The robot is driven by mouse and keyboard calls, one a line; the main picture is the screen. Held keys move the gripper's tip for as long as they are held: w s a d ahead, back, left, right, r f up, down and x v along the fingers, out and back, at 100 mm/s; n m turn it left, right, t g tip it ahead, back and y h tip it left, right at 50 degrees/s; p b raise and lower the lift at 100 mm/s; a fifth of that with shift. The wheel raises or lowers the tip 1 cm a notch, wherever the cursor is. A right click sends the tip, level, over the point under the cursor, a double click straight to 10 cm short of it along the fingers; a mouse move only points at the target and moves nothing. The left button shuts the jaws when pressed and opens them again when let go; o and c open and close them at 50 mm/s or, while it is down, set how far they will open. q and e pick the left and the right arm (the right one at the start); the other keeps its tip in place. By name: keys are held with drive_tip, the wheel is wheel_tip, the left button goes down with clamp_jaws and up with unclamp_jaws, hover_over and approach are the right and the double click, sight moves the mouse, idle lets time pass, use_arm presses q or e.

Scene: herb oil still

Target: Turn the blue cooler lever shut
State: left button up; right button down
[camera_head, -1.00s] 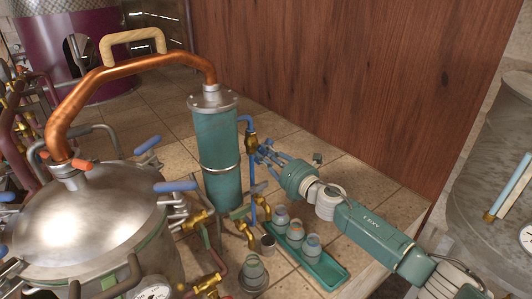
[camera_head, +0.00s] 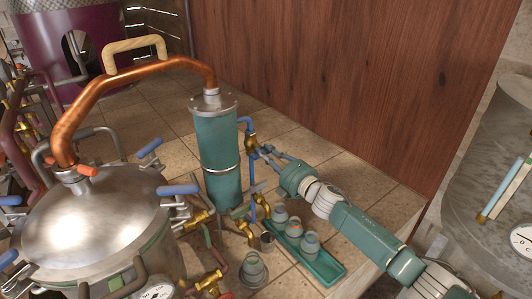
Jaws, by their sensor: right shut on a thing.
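The teal cooler column (camera_head: 218,160) stands upright in the middle, with a blue pipe (camera_head: 245,121) at its upper right. The pipe runs down to a brass valve (camera_head: 250,142). My right gripper (camera_head: 266,153) reaches in from the right, its fingers closed together beside this valve. It is shut on the blue cooler lever, which is mostly hidden by the fingers, so its exact angle cannot be told. My left gripper is not in view.
A teal tray (camera_head: 325,267) with several small jars lies below my right arm. A steel still pot (camera_head: 95,225) with blue-handled clamps fills the lower left. A copper pipe (camera_head: 95,88) arches to the column. A wooden wall (camera_head: 340,80) stands behind.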

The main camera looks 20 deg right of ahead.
drive_tip(key=shift+f+m, duration=0.1)
drive_tip(key=shift+m, duration=0.4)
drive_tip(key=c, duration=1.6)
unclamp_jaws()
drive_tip(key=shift+s+d, duration=0.1)
drive_tip(key=v, duration=1.1)
drive_tip(key=shift+s+d, duration=0.1)
drive_tip(key=shift+s, duration=0.3)
